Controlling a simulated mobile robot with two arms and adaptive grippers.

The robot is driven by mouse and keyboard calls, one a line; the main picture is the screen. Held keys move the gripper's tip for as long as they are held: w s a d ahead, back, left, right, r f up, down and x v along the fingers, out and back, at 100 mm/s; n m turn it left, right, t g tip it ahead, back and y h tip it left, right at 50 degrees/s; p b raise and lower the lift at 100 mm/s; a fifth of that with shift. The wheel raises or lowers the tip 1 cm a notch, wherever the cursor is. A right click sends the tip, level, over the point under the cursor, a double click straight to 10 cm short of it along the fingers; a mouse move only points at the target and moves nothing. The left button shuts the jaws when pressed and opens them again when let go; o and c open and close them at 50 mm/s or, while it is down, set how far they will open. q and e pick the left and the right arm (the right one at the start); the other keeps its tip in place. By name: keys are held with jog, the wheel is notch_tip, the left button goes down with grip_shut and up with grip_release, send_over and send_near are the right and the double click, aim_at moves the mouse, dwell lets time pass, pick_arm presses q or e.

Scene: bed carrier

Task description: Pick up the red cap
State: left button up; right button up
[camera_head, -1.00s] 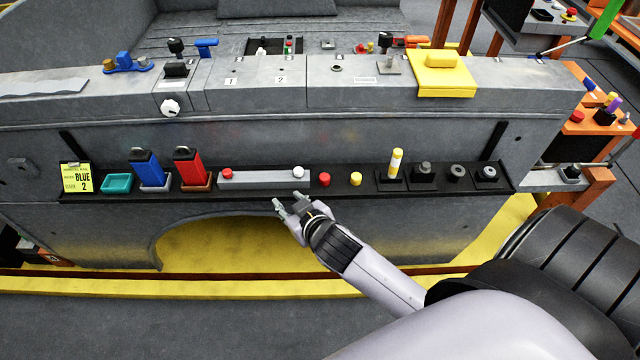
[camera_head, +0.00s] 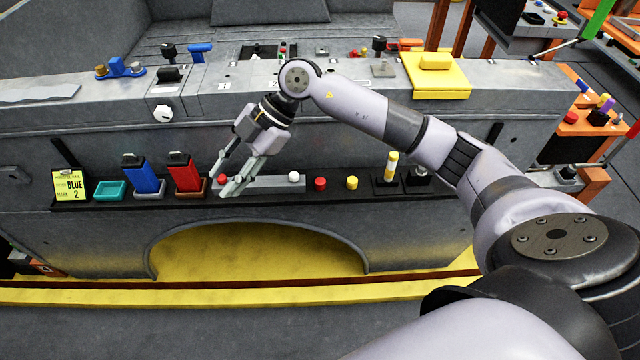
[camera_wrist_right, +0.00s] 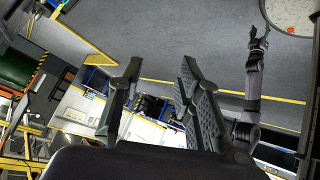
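One red cap (camera_head: 222,179) sits at the left end of a grey bar (camera_head: 265,184) on the black shelf (camera_head: 340,196) and is partly hidden by my right gripper. Another red cap (camera_head: 320,183) stands on the shelf to the right of the bar. My right gripper (camera_head: 219,185) is open, points down and left, and has its fingertips around or just in front of the left red cap. Contact cannot be told. Its spread fingers also show in the right wrist view (camera_wrist_right: 160,80), where no red cap is seen. A second dark gripper (camera_wrist_right: 259,40), probably my left, appears small there.
A white cap (camera_head: 294,176), a yellow cap (camera_head: 351,183) and a yellow-white cylinder (camera_head: 391,166) line the shelf. Red (camera_head: 184,175) and blue (camera_head: 141,175) blocks and a teal tray (camera_head: 110,190) stand left. The carrier's ledge (camera_head: 225,75) is above.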

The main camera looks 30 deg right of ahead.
jog(key=w+d+m+h, duration=0.1)
jog(key=d+m+h, duration=0.35)
jog(key=d, duration=0.85)
jog(key=m+h, duration=0.2)
jog(key=h, duration=0.3)
send_near(320, 181)
jog(key=shift+w+d+f+g+p, duration=0.15)
jog(key=shift+f+g+p, duration=0.15)
jog(key=shift+f, duration=0.3)
jog(key=shift+w+d+f+g+p, duration=0.2)
jog(key=shift+f+p, duration=0.2)
jog(key=shift+f, duration=0.85)
jog(key=f, duration=0.2)
jog(key=f+p, duration=0.1)
jog(key=f, duration=0.1)
jog(key=shift+a+f, duration=0.1)
jog(key=shift+a, duration=0.1)
jog(key=shift+w+f, duration=0.1)
jog(key=shift+f, duration=0.45)
jog(key=shift+c, duration=0.3)
jog(key=c, duration=0.4)
